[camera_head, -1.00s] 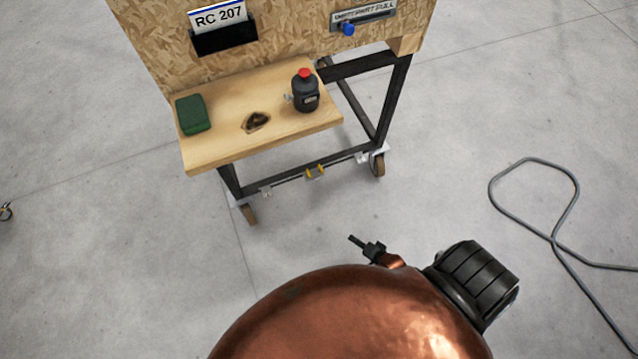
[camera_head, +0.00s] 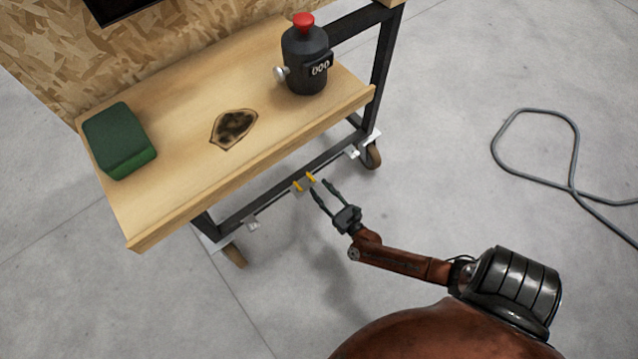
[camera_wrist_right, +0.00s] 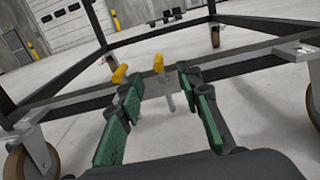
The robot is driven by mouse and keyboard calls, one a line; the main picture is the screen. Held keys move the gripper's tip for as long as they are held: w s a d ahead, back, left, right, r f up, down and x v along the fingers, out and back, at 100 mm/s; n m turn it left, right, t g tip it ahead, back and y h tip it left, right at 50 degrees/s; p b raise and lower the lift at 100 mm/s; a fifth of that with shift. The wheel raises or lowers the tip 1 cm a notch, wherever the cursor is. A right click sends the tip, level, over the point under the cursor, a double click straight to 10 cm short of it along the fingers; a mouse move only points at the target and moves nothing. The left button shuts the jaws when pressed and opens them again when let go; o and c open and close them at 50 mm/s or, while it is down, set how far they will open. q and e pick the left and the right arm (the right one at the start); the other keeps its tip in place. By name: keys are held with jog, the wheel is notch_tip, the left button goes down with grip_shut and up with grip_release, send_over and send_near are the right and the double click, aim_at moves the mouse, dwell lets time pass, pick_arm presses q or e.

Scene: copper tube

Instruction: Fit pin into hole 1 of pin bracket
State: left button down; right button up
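Two yellow-handled pins (camera_head: 311,177) stand side by side at a small grey holder on the cart's lower bar. The wrist view shows the left pin (camera_wrist_right: 119,73) and the right pin (camera_wrist_right: 158,63), with a grey shaft below it. My right gripper (camera_head: 321,187) is open, its fingers pointing at the pins. In the wrist view its green fingers (camera_wrist_right: 162,82) are apart, with the right pin showing between their tips; I see no clear contact. Small metal brackets (camera_head: 252,222) (camera_head: 350,152) sit along the bar; which one has hole 1 I cannot tell. My left gripper is out of view.
The wooden shelf (camera_head: 180,195) above the bar carries a green block (camera_head: 120,140) and a black bottle with a red top (camera_head: 305,58). The shelf has a dark scorched patch (camera_head: 234,127). A grey cable (camera_head: 540,115) lies on the floor at right. Floor before the cart is clear.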

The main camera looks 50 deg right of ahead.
aim_at(312, 180)
jog(key=b+x, duration=0.1)
jog(key=x, duration=0.4)
jog(key=shift+f, duration=0.15)
jog(key=shift+w+d+b, duration=0.15)
jog(key=shift+w+b, duration=0.2)
jog(key=shift+w, duration=0.35)
jog(key=shift+c, duration=0.3)
grip_shut()
